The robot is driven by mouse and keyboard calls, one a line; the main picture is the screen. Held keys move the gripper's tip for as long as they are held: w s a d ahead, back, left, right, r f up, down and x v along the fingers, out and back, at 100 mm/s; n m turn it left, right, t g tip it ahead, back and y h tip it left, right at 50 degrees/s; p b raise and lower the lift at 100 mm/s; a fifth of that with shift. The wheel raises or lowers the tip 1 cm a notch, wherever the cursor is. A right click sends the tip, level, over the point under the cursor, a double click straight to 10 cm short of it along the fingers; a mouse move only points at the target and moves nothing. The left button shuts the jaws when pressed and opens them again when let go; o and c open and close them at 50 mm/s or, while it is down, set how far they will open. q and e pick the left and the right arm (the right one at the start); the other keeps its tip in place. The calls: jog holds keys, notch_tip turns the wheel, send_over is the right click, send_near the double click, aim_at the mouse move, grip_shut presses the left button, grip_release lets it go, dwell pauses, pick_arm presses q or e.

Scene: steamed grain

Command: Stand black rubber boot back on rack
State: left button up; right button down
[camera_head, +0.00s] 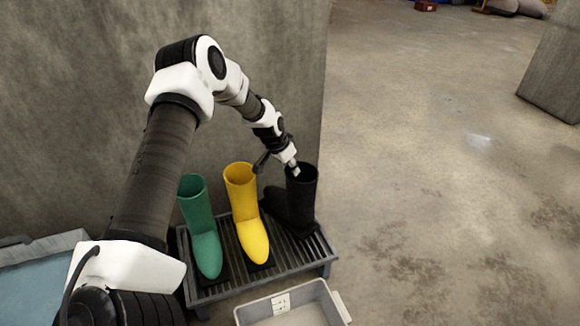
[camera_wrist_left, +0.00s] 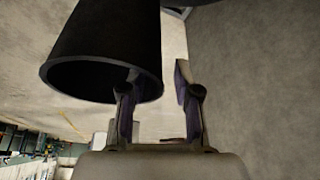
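The black rubber boot (camera_head: 303,196) stands upright at the right end of the slatted grey rack (camera_head: 322,249), its foot pointing left. Its shaft and open mouth fill the upper left of the left wrist view (camera_wrist_left: 105,45). My left gripper (camera_head: 294,171) is at the boot's top rim. In the wrist view its fingers (camera_wrist_left: 160,92) are spread apart, with the near edge of the boot's shaft between them; the left finger overlaps the mouth. I cannot tell whether either finger touches the boot. My right gripper is not in view.
A yellow boot (camera_head: 245,210) and a green boot (camera_head: 200,225) stand on the rack left of the black one. A grey bin (camera_head: 262,311) is in front. A concrete wall (camera_head: 80,100) rises behind; open floor (camera_head: 430,200) lies to the right.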

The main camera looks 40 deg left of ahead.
pick_arm(q)
jog(key=shift+r, duration=0.15)
jog(key=p+v, duration=1)
jog(key=v, duration=0.2)
jog(key=s+d+f+g+h, duration=0.1)
jog(key=s+d+f, duration=0.25)
jog(key=d, duration=0.35)
jog(key=s+d+f, duration=0.2)
jog(key=d+f, duration=0.2)
jog(key=d, duration=0.4)
jog(key=s+d+f+n+g, duration=0.1)
jog(key=s+d+f, duration=0.2)
jog(key=s+d, duration=0.3)
jog(key=s+d+f+g, duration=0.1)
jog(key=s+d+f, duration=0.3)
jog(key=s, duration=0.4)
jog(key=s+d+g+y, duration=0.1)
jog(key=s+d, duration=0.1)
jog(key=s, duration=1)
jog(key=shift+s+g, duration=0.25)
jog(key=shift+g, duration=0.05)
